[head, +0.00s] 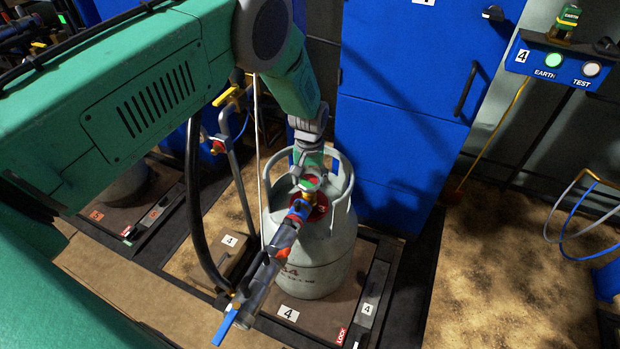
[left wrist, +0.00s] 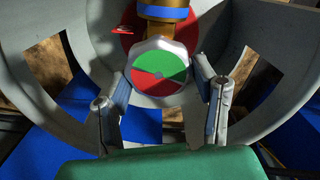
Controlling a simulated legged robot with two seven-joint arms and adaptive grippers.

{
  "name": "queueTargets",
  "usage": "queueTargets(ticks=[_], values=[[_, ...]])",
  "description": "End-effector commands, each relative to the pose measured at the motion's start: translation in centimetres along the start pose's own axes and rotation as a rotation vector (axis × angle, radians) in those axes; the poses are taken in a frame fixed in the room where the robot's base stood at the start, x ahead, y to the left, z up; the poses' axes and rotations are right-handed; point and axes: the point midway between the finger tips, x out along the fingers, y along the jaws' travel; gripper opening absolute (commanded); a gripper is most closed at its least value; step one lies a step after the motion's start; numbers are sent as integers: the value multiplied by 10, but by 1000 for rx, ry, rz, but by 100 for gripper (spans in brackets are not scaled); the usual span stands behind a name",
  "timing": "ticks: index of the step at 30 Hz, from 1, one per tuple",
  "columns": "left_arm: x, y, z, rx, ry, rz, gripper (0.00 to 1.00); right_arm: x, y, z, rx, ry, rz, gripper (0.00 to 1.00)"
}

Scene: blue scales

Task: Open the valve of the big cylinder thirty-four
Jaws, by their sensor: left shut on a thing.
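The big grey cylinder (head: 328,245), with a red marking ending in 4 partly hidden on its side, stands upright on a scale. Its collar surrounds the valve. The valve's handwheel (left wrist: 160,72) has a half green, half red face in the left wrist view, with a brass part and a red disc behind it. My left gripper (head: 309,177) reaches down into the collar from above. In the left wrist view its fingers (left wrist: 165,88) sit on either side of the handwheel and are shut on it. My right gripper is not in view.
A filling head with a blue lever (head: 226,328) and hose hangs at the cylinder's front left. The scale platform (head: 355,303) carries a 4 label and a LOCK mark. A blue cabinet (head: 400,130) stands close behind. An EARTH/TEST box (head: 560,66) is at upper right.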

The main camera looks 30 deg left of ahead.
Motion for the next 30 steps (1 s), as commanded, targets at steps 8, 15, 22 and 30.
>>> queueTargets(ticks=[8, 15, 22, 30], values=[[-2, 1, -3, -123, 9, 3, 24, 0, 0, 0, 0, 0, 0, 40], [-2, 0, -3, -162, 9, 4, 24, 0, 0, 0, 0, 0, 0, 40], [-2, 0, -3, -165, 9, 4, 24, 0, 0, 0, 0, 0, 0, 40], [-2, 0, -3, -164, 8, 4, 75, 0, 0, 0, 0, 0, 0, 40]])
